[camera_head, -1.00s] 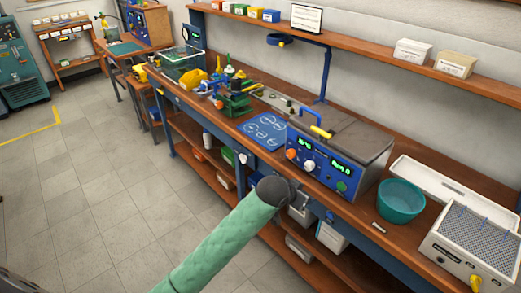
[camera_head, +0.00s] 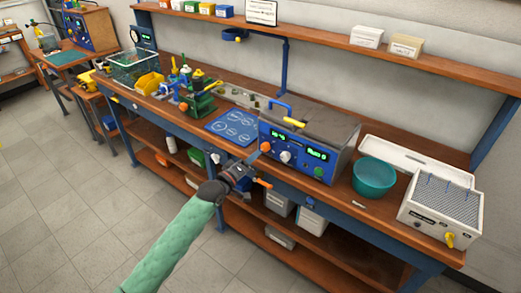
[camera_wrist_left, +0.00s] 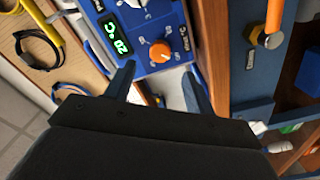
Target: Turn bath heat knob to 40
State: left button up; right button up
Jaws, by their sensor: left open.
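The bath is a box with a blue front panel (camera_head: 300,161), a grey lid and green displays, standing on the bench. Its orange knob (camera_head: 265,147) is at the panel's left, with a white knob (camera_head: 285,157) to its right. My left gripper (camera_head: 260,167) is open and empty, in front of and below the panel's left part. In the left wrist view the orange knob (camera_wrist_left: 160,52) lies beyond and between the open fingertips (camera_wrist_left: 160,80), apart from them. A green display (camera_wrist_left: 127,22) beside it shows a number in °C, seemingly 20. My right gripper is not in view.
An orange handle with a brass end (camera_wrist_left: 273,25) sticks out right of the fingers in the left wrist view. A blue mat (camera_head: 232,125) lies left of the bath, a teal bowl (camera_head: 374,177) right of it. The floor before the bench is clear.

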aim_at(264, 149)
pick_arm(q)
jog(key=p+x, duration=0.2)
jog(key=x, duration=0.4)
jog(key=shift+w+d+r, duration=0.1)
jog(key=shift+w+d, duration=0.05)
jog(key=shift+w, duration=0.05)
jog(key=shift+w+d, duration=0.3)
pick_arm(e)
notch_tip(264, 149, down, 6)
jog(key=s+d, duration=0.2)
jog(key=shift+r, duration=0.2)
pick_arm(q)
jog(key=c, duration=1)
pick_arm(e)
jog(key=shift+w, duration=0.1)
pick_arm(q)
jog(key=shift+m, duration=0.3)
